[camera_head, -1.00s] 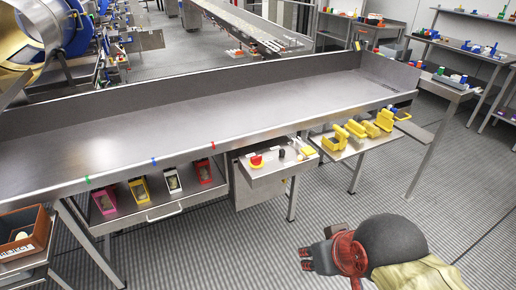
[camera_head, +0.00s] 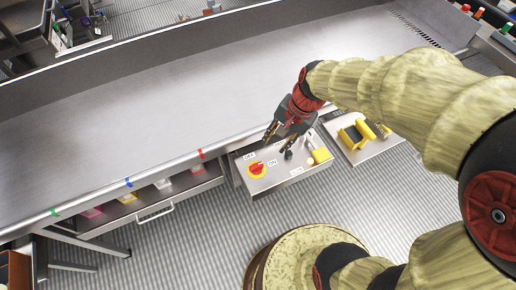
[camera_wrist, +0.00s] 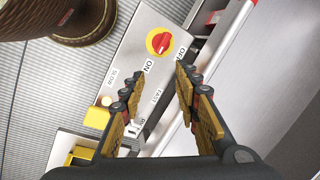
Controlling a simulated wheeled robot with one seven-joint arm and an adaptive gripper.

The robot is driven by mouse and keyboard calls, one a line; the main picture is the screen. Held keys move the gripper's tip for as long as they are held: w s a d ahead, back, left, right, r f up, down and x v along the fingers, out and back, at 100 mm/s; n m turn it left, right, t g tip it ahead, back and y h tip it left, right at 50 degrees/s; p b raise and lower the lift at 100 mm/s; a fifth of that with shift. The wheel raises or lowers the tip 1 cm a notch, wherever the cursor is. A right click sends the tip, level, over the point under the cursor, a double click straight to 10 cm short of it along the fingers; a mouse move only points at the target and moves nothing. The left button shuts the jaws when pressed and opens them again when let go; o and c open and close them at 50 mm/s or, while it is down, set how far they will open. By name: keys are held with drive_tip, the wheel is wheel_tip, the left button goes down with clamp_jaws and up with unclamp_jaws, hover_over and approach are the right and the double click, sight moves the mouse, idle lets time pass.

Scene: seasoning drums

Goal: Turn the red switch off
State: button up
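The red switch (camera_head: 257,168) is a rotary knob on a yellow round plate, at the left end of a metal control box (camera_head: 264,186) below the long table's front edge. Labels reading ON and OFF sit beside it. In the wrist view the red switch (camera_wrist: 160,42) shows ahead of the fingertips, with its ridge lying slantwise between the labels. My gripper (camera_head: 279,139) is above the box, to the upper right of the switch, apart from it. In the wrist view my gripper (camera_wrist: 157,80) has its two fingers spread with nothing between them.
The box also carries a dark knob (camera_head: 288,154) and a yellow block (camera_head: 321,156). Yellow items stand on a shelf (camera_head: 376,150) to the right. The long metal table (camera_head: 150,120) lies behind with a bare top. A drawer with containers (camera_head: 127,198) is at left.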

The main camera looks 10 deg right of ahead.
sight(258, 166)
drive_tip(key=a+f+m+p, duration=0.1)
drive_tip(key=a+f+m, duration=0.1)
drive_tip(key=f, duration=0.3)
drive_tip(key=a+f+m+g+y+p, duration=0.1)
drive_tip(key=f+m+p, duration=0.1)
drive_tip(key=f, duration=0.3)
drive_tip(key=w+a+f+m+g+p, duration=0.1)
drive_tip(key=a+f+m, duration=0.1)
drive_tip(key=f, duration=0.3)
drive_tip(key=shift+a+m, duration=0.3)
drive_tip(key=shift+p, duration=0.3)
drive_tip(key=c, duration=0.3)
drive_tip(key=shift+s+y, duration=0.1)
drive_tip(key=shift+y, duration=0.2)
drive_tip(key=c, duration=0.4)
drive_tip(key=shift+s+g, duration=0.1)
drive_tip(key=shift+g, duration=0.2)
clamp_jaws()
